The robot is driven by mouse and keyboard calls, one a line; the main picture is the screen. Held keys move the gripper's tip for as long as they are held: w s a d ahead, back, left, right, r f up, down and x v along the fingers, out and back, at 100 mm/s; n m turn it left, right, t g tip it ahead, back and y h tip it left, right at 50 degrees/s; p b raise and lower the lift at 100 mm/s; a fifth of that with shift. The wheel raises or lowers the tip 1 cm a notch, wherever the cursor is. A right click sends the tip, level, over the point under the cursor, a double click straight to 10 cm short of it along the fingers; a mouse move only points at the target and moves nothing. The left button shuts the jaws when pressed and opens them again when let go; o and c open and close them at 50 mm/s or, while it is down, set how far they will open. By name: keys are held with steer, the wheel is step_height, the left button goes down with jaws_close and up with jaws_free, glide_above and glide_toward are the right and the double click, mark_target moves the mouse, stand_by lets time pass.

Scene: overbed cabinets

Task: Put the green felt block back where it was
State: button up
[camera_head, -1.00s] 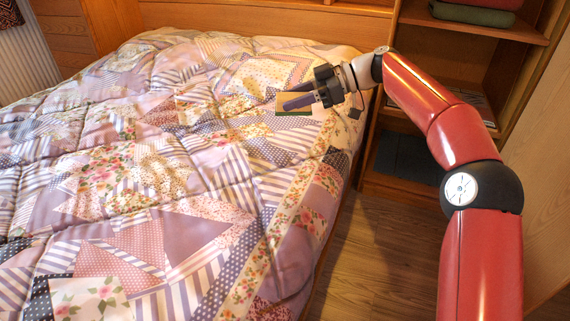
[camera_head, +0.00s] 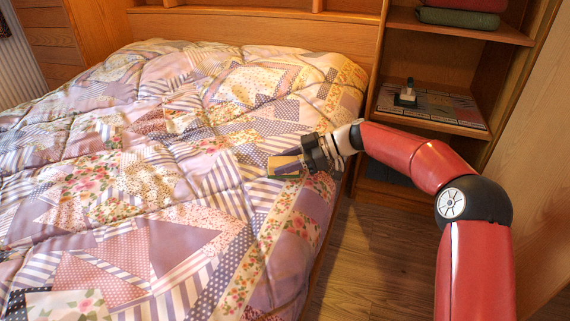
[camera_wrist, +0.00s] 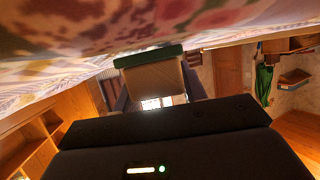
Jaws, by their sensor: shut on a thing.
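The green felt block (camera_head: 270,165) is tan on its broad face with a green edge. My gripper (camera_head: 290,165) is shut on it and holds it over the right side of the bed, close above the patchwork quilt (camera_head: 150,175). I cannot tell from the head view whether it touches the quilt. In the wrist view the block (camera_wrist: 152,80) sits between the fingers, its green side toward the quilt at the top of the picture. The fingers partly hide its sides.
A wooden shelf unit (camera_head: 460,33) stands at the back right. A red and a green item (camera_head: 458,17) lie on the upper shelf. Floor (camera_head: 362,255) shows beside the bed.

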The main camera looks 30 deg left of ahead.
steer(key=o, duration=0.9)
steer(key=shift+f, duration=0.1)
steer(key=p+v, duration=0.1)
steer(key=v, duration=1.1)
